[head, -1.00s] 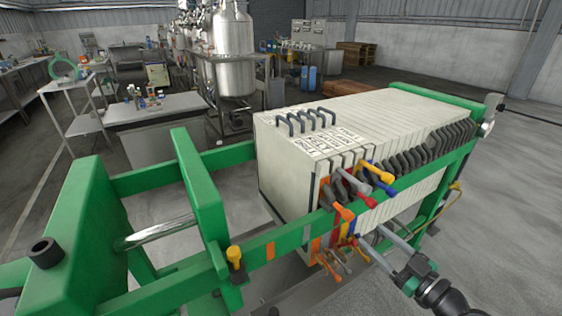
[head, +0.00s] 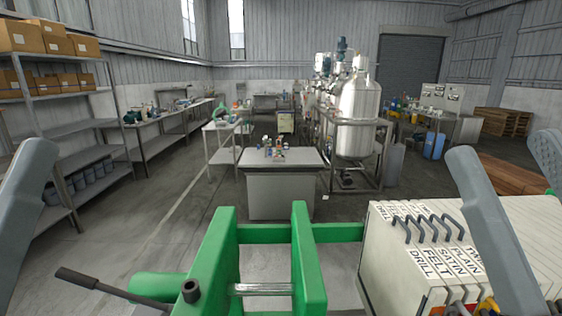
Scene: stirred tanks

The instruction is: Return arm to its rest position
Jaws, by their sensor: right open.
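My right arm's grey link (head: 492,225) stands tilted at the right, in front of the filter press plates. My right gripper is open, but I cannot make out its fingertips at the lower right. My left arm's grey link (head: 27,205) rises at the left edge. My left gripper is not in view. The pale plate stack (head: 400,272) is at the lower right, with labels reading drill, felt, satin and plain and several dark handles on top.
The press's green frame (head: 310,262) and steel rod (head: 262,289) fill the lower middle. A grey bench (head: 281,195) with small bottles stands beyond. A steel tank (head: 358,115) is behind it. Shelves (head: 80,150) line the left. Open floor lies between.

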